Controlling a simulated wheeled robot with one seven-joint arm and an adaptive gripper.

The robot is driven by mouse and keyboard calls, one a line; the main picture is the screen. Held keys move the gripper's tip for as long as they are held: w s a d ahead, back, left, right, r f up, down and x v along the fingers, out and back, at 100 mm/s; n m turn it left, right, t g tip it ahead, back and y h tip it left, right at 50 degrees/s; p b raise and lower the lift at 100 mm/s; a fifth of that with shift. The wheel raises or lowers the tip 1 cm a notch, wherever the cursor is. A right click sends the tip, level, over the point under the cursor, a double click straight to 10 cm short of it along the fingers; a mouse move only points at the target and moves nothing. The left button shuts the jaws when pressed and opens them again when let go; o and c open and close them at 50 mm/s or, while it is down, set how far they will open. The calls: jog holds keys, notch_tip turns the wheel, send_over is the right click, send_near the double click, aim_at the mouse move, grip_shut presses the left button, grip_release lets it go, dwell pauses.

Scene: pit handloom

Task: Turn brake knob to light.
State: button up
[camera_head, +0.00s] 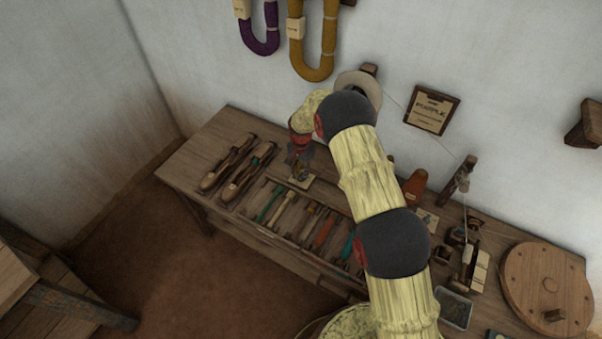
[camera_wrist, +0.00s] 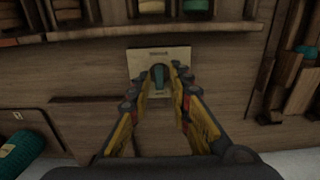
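The brake knob (camera_wrist: 159,76) is a small dark upright grip on a pale plate (camera_wrist: 160,54) with a dark label too small to read. In the wrist view the two fingertips of my gripper (camera_wrist: 162,80) are apart, one on each side of the knob. I cannot tell whether they touch it. In the head view my gripper (camera_head: 299,157) points down over the same pale plate (camera_head: 299,182) on the workbench and hides most of the knob. The knob's setting cannot be read.
Wooden shuttles (camera_head: 228,163) lie left of the plate on the workbench (camera_head: 204,147). A rack of coloured bobbins (camera_head: 297,215) is in front. A round wooden disc (camera_head: 545,285) is at the far right.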

aim_at(301, 174)
jog(key=shift+o, duration=0.6)
notch_tip(301, 174, up, 12)
dwell(0.5)
